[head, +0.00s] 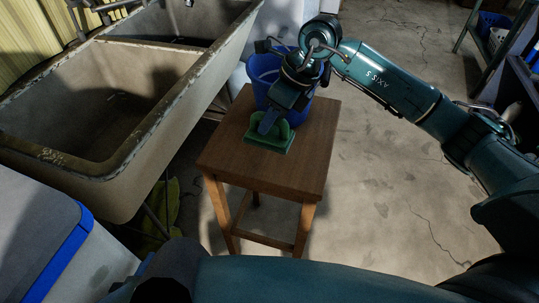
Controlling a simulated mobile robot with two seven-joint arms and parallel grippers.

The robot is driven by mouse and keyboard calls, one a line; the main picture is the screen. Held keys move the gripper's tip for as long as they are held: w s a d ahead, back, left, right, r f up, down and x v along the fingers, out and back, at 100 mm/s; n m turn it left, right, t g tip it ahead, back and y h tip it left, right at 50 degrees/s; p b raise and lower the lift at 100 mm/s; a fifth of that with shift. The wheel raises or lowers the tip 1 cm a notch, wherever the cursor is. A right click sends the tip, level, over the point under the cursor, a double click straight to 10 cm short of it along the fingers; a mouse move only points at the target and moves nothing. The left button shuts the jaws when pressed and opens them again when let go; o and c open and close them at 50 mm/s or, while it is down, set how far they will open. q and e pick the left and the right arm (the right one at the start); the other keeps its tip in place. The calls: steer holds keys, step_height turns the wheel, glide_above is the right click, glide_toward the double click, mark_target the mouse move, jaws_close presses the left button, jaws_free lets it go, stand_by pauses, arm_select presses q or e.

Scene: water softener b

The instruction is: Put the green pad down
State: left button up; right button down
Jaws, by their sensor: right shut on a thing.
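The green pad (269,140) is a small block with a raised handle, at the middle of the wooden stool's top (300,170). My right gripper (270,122) comes down from above and is shut on the pad's handle. The pad's base appears to be at the stool top; whether it fully touches the wood I cannot tell. The fingertips are partly hidden by the handle. My left gripper is not in view.
A blue bucket (262,70) stands behind the gripper, at the stool's back. A stone double sink (110,110) is at the left, and a white and blue box (60,240) at the lower left. The stool's front and right top are clear.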

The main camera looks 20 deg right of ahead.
step_height(320, 180, down, 8)
steer(key=shift+f, duration=0.25)
steer(key=shift+f, duration=0.15)
steer(key=c, duration=1.3)
jaws_free()
